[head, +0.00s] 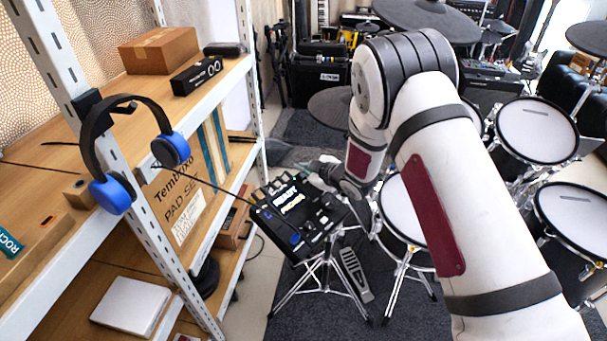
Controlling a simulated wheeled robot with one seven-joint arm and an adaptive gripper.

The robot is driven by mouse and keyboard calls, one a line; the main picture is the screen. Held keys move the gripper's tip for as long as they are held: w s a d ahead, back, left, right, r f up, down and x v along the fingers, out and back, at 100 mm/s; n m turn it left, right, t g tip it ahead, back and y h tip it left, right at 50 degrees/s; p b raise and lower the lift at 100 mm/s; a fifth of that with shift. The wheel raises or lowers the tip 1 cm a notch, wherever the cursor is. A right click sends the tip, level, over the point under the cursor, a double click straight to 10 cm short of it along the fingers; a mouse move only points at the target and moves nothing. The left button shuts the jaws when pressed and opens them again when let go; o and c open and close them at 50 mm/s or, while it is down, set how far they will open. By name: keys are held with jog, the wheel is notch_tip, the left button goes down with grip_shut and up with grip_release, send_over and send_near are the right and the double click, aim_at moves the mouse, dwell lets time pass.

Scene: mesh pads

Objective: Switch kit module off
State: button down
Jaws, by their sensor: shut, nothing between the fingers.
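The kit module (314,227) is a black box with several buttons, a blue knob and a lit screen, mounted on a chrome stand. Cables run from its left and back side. My arm reaches in from the lower right and bends down toward the module. My gripper (322,178) is at the module's far right edge, close to its top face. It is shut, with nothing held. It is small and partly hidden by my wrist, so I cannot tell whether it touches the module. I cannot make out a power switch.
A metal shelf with wooden boards (225,75) stands at the left, with blue headphones (170,150) hung on its upright. Drums (537,128) and cymbals fill the right and back. A pedal (355,274) lies on the dark carpet (300,318) below the module.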

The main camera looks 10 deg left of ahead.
aim_at(310, 185)
jog(key=shift+f+b, duration=0.3)
jog(key=shift+f, duration=0.1)
dwell(0.4)
jog(key=shift+r, duration=0.2)
jog(key=shift+s+d+r+p, duration=0.1)
jog(key=shift+d+r+p, duration=0.05)
jog(key=shift+r+p, duration=0.4)
jog(key=shift+r, duration=0.2)
jog(key=shift+s+d+r+p, duration=0.25)
jog(key=shift+r+p, duration=0.25)
jog(key=shift+r, duration=0.4)
jog(key=shift+s+d+r+p, duration=0.1)
jog(key=shift+d+r+p, duration=0.15)
jog(key=shift+r+p, duration=0.5)
jog(key=shift+s+d+r+p, duration=0.2)
jog(key=shift+d+r+p, duration=0.05)
jog(key=shift+r, duration=0.85)
